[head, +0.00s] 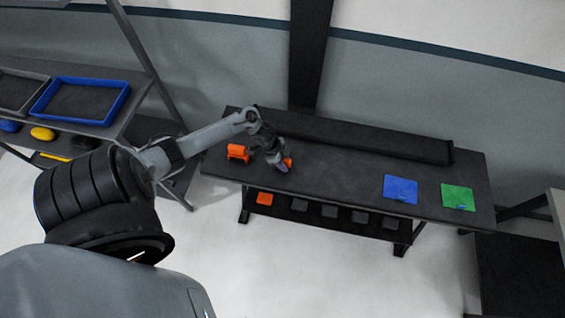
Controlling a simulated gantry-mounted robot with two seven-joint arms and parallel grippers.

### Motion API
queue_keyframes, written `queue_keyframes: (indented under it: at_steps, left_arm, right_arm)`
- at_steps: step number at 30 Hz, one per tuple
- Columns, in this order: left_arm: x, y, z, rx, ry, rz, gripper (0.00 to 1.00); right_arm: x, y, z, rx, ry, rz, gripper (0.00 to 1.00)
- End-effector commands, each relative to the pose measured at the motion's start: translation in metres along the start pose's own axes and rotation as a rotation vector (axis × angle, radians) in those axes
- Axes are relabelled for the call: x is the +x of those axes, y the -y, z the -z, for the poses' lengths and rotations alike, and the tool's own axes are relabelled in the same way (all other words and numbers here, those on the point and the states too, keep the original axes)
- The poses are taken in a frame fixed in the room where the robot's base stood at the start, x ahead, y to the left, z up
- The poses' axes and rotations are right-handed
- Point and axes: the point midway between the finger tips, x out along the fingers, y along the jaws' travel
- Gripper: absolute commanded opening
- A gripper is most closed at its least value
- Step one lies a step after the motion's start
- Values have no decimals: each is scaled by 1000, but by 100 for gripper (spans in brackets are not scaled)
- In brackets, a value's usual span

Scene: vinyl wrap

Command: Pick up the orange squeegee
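My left arm reaches over the dark table, and my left gripper (279,161) is low over its left half. A small orange piece (289,163) shows right at the fingertips, partly hidden by the gripper; it may be the orange squeegee. I cannot tell whether the fingers are closed on it or only beside it. A larger orange block-like object (238,152) stands on the table just left of the gripper. My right gripper is not in view.
The dark table (340,178) carries a long black bar (370,139) along its back edge. A blue square (400,188) and a green square (458,197) lie at its right. An orange item (264,198) sits on the lower shelf. A blue tray (80,101) stands on the left rack.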

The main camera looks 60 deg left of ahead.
Motion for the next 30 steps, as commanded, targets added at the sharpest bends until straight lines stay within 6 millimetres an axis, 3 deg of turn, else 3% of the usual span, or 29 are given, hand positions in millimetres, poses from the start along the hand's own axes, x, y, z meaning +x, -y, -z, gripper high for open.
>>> queue_keyframes:
  at_steps: [1, 7, 20, 28, 30]
  left_arm:
    - [0, 0, 0, 0, 0, 0, 29]
    - [0, 0, 0, 0, 0, 0, 0]
    - [-6, 0, 3, 2, -1, 1, 0]
    - [-39, 1, 16, 5, 0, 2, 0]
    - [-43, -11, 25, 6, -1, -2, 0]
  right_arm:
    - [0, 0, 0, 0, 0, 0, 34]
    - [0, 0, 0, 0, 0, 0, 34]
    - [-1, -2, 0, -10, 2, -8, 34]
    - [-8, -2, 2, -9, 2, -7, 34]
    - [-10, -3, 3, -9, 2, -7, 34]
